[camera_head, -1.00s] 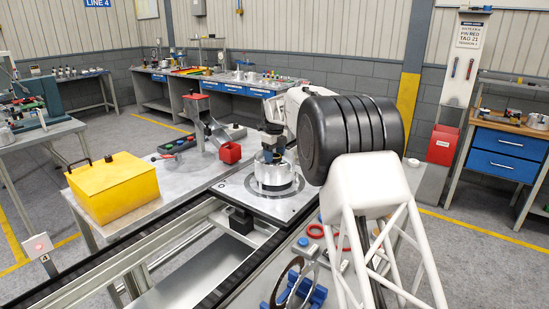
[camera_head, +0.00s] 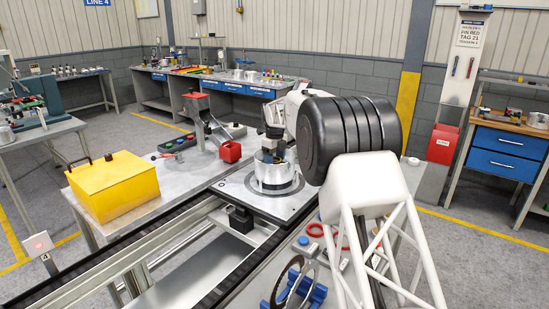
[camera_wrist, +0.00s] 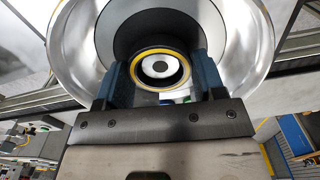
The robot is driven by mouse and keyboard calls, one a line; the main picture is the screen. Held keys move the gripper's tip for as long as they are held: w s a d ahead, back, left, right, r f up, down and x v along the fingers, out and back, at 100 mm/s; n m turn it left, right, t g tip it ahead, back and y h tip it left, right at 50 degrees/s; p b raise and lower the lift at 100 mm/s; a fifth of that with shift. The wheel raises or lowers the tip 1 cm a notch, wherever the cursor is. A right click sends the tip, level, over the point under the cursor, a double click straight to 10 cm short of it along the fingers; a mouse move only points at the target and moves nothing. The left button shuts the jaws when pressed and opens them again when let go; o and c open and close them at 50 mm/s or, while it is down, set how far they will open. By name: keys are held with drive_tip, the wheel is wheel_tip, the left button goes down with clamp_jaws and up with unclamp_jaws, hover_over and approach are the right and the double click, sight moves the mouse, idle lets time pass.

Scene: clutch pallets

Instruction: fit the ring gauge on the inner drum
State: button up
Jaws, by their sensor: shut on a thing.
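A silver drum (camera_head: 275,172) stands on the square pallet plate (camera_head: 233,190) in the head view. My gripper (camera_head: 270,157) points down at it from above, partly hidden by my arm. In the wrist view my gripper (camera_wrist: 160,68) has its two blue fingers closed on a dark ring with a yellow band, which I take as the ring gauge (camera_wrist: 160,50). The shiny drum wall (camera_wrist: 240,40) surrounds the fingers. A pale round face with a dark centre, perhaps the inner drum (camera_wrist: 146,68), shows through the ring. I cannot tell whether ring and inner drum touch.
Conveyor rails (camera_head: 120,262) run at the front left.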

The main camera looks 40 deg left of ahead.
drive_tip(key=o, duration=1)
wheel_tip(320, 180, up, 13)
drive_tip(key=shift+r, duration=0.1)
idle(0.3)
idle(0.9)
